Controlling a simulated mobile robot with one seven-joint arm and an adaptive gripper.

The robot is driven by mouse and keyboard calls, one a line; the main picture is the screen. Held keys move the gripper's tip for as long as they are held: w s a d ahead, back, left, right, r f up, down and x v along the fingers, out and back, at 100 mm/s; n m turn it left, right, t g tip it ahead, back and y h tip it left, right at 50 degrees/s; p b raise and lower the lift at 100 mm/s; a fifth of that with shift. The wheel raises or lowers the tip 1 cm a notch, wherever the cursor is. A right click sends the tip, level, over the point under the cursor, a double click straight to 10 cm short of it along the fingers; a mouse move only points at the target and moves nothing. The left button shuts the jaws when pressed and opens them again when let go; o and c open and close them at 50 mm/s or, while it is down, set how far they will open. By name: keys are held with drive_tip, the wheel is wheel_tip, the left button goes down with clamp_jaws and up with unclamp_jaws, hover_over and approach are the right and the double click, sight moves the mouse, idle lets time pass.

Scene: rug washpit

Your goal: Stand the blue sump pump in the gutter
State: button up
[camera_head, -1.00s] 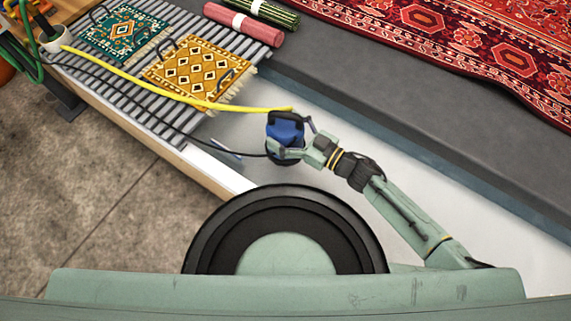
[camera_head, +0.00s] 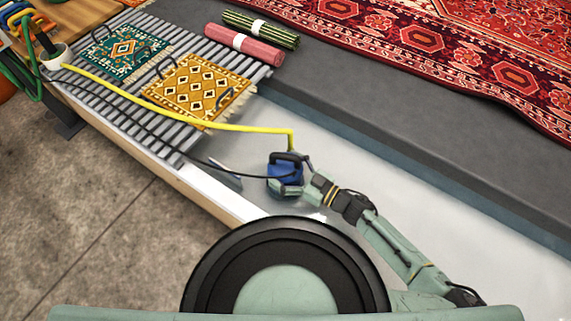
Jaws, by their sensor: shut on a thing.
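The blue sump pump (camera_head: 284,171) has a dark handle on top and looks roughly upright. My gripper (camera_head: 288,186) is shut on it from the right and near side, and its fingers hide part of the body. The pump is over the pale, smooth gutter (camera_head: 420,190). I cannot tell whether its base touches the gutter floor. A yellow hose (camera_head: 185,116) bends down into the pump's top, and a black cable (camera_head: 225,172) runs to it from the left.
A slatted rack (camera_head: 160,136) at left holds a green mat (camera_head: 122,50) and a yellow mat (camera_head: 198,88), with rolled rugs (camera_head: 245,45) behind. A grey ledge (camera_head: 400,110) with a red rug (camera_head: 470,60) borders the gutter's far side. The gutter to the right is bare.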

drive_tip(key=shift+r, duration=0.15)
drive_tip(key=o, duration=1.9)
drive_tip(key=v, duration=1.2)
drive_tip(key=shift+p, duration=0.35)
